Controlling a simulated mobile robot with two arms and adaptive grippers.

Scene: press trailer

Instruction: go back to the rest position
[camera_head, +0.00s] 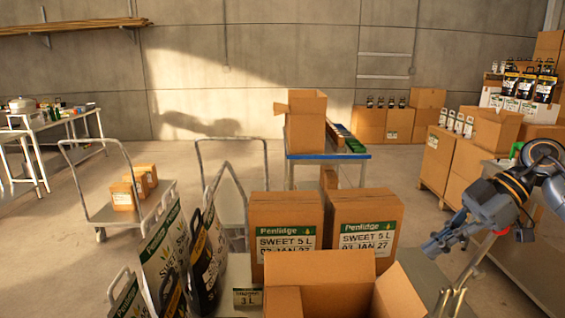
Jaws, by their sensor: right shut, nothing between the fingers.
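My right gripper (440,240) is at the right of the head view, on an arm that comes in from the right edge. It is shut and empty, in the air to the right of the labelled boxes, and appears to touch nothing. My left gripper is not in view. Two closed cardboard boxes (286,222) with green and white "Penlidge SWEET 5 L" labels stand in front of me. An open cardboard box (320,270) with raised flaps is nearest, at the bottom edge; its inside is mostly hidden.
Bags with handles (170,245) stand at the lower left. Carts (110,212) stand behind them. A blue-edged table (350,157) holds an open box. Stacked boxes (455,165) line the right, near my right arm. Bare concrete floor (400,180) lies between.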

